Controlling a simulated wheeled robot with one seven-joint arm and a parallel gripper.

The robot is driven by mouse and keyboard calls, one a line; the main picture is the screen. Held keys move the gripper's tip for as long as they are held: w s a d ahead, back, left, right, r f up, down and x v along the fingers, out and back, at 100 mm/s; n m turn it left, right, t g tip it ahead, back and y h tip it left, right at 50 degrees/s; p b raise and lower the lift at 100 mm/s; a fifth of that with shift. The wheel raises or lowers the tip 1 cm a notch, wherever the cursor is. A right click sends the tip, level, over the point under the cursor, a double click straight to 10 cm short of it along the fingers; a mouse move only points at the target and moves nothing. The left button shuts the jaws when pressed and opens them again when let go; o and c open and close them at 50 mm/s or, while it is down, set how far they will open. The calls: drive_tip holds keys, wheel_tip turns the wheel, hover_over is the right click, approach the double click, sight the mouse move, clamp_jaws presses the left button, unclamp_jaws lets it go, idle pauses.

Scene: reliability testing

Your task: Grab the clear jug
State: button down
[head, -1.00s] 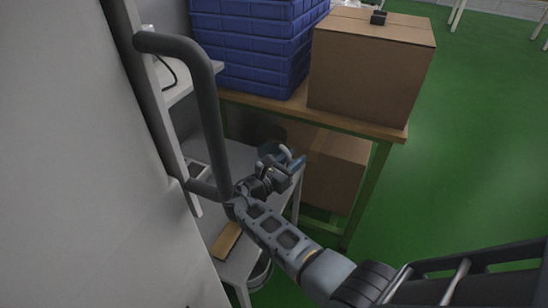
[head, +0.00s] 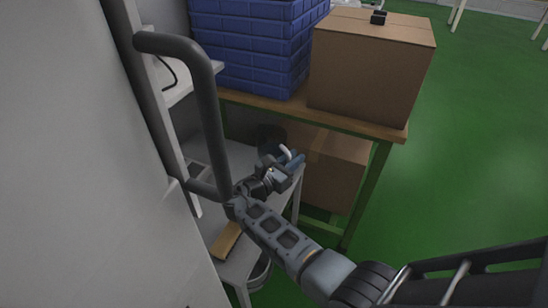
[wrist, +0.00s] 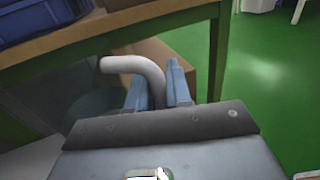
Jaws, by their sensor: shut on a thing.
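The clear jug (wrist: 94,104) is a see-through, bluish shape left of my fingers in the wrist view, hard to make out against the background. Its pale curved handle (wrist: 130,64) bends down between my gripper's blue fingers (wrist: 157,72). My gripper is shut on this handle. In the head view my gripper (head: 290,162) is over the far end of the grey table, with the pale handle (head: 286,152) showing at its fingers. The jug's body is only faintly seen there, and its base is hidden by my arm.
Behind stands a wooden-topped bench (head: 350,122) with green legs, bearing blue crates (head: 250,45) and a cardboard box (head: 370,70). Another box (head: 335,170) sits beneath. A dark upright handle bar (head: 208,110) is close on the left. Open green floor lies to the right.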

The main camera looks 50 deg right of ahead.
drive_tip(key=shift+r, duration=0.25)
idle(0.7)
